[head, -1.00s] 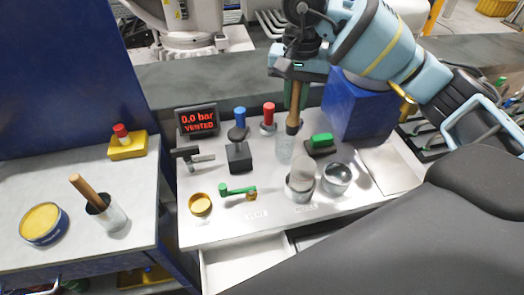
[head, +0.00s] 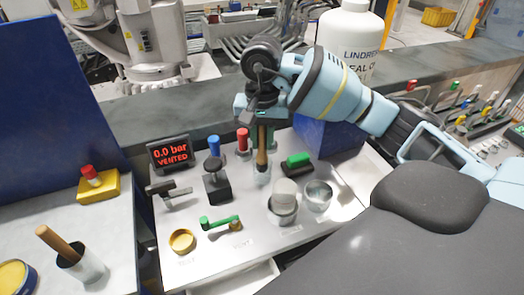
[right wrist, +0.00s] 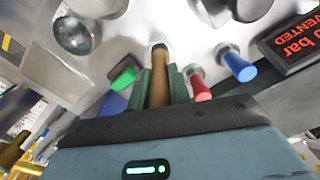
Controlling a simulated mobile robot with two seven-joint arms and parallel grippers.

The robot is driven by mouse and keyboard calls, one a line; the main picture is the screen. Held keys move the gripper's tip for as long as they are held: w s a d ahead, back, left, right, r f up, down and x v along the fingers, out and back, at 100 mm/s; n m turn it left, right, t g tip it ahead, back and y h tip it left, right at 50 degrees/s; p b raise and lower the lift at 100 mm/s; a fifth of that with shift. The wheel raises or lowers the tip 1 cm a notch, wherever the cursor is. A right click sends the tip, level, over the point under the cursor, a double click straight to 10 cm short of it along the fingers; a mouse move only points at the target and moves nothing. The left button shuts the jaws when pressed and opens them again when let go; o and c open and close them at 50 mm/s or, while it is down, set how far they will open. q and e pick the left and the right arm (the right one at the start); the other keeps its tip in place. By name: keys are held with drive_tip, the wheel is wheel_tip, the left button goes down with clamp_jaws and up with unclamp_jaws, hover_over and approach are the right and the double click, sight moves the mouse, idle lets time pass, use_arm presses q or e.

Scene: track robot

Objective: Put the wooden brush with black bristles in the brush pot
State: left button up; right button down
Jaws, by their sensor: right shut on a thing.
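My right gripper (head: 261,122) is shut on a wooden brush (head: 262,146), which hangs nearly upright over the grey bench panel. Its handle also shows between the green fingers (right wrist: 162,90) in the right wrist view. A metal pot (head: 88,268) with another wooden handle (head: 58,242) leaning out stands on the left table. My left gripper is not in view.
Near the brush stand red (head: 243,141) and blue (head: 214,146) knobs, a green-topped block (head: 298,160), and metal cups (head: 318,196). A pressure display (head: 170,153) stands at the back left. A gap separates the bench from the left table.

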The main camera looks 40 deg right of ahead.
sight(262, 155)
drive_tip(key=shift+f, duration=1.9)
drive_tip(key=shift+f, duration=0.1)
drive_tip(key=shift+f, duration=0.15)
drive_tip(key=c, duration=1.3)
unclamp_jaws()
